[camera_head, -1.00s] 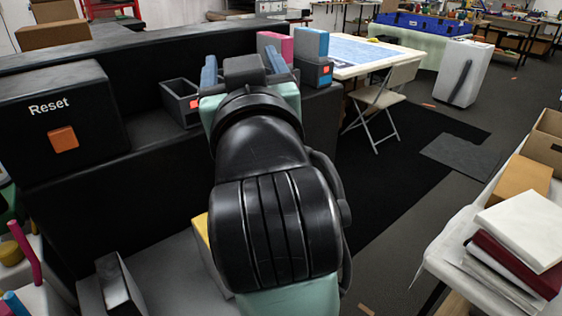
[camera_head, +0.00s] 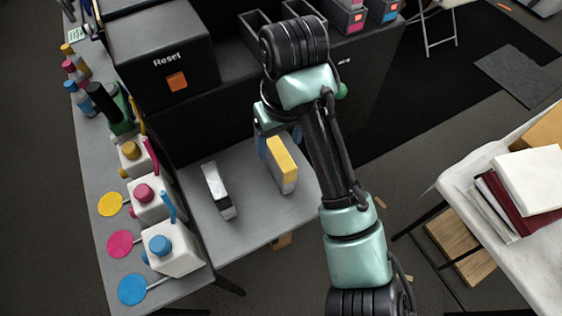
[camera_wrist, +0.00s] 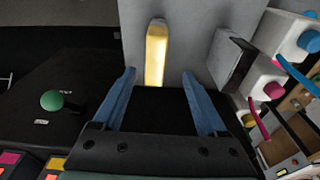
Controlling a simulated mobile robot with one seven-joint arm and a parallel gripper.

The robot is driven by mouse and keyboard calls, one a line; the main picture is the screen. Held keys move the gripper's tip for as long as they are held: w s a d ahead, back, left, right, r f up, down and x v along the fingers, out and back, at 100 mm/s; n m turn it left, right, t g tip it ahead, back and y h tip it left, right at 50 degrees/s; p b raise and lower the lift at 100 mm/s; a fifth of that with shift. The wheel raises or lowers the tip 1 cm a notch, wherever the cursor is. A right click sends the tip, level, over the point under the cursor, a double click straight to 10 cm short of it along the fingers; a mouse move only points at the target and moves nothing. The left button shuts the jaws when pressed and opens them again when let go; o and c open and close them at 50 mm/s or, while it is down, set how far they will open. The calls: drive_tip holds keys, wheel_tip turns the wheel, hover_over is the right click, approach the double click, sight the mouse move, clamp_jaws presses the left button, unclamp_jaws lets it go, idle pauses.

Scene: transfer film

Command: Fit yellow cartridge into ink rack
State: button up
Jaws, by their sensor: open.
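The yellow cartridge (camera_head: 283,168) stands upright on the grey bench. In the wrist view the yellow cartridge (camera_wrist: 156,55) lies ahead, in line with the gap between my fingers. My gripper (camera_wrist: 159,76) is open and empty, its two blue fingers apart. In the head view my gripper (camera_head: 279,138) points down near the cartridge; my arm partly hides it. The ink rack (camera_head: 262,38) is on top of the black machine, with two open bays showing at left. A magenta cartridge (camera_head: 346,12) and a cyan cartridge (camera_head: 386,8) stand in its right bays.
A black cartridge (camera_head: 219,190) with a pale side stands on the bench (camera_head: 238,238), left of the yellow one. White ink containers (camera_head: 172,250) and bottles line the bench's left. The black Reset box (camera_head: 165,60) stands behind. A table with books (camera_head: 515,205) is at right.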

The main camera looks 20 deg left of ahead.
sight(280, 161)
drive_tip(key=f, duration=0.2)
drive_tip(key=shift+a+f+b, duration=0.2)
drive_tip(key=shift+f+b, duration=0.15)
drive_tip(key=shift+w+a+f+p, duration=0.1)
drive_tip(key=shift+w+f+p, duration=0.2)
drive_tip(key=shift+f, duration=0.9)
drive_tip(key=shift+w+a+f+p, duration=0.1)
drive_tip(key=shift+w+f+p, duration=0.25)
drive_tip(key=shift+f, duration=0.85)
drive_tip(key=shift+w+f+p, duration=0.15)
drive_tip(key=shift+f+p, duration=0.25)
drive_tip(key=shift+f, duration=0.8)
drive_tip(key=shift+f, duration=0.25)
drive_tip(key=shift+c, duration=0.3)
clamp_jaws()
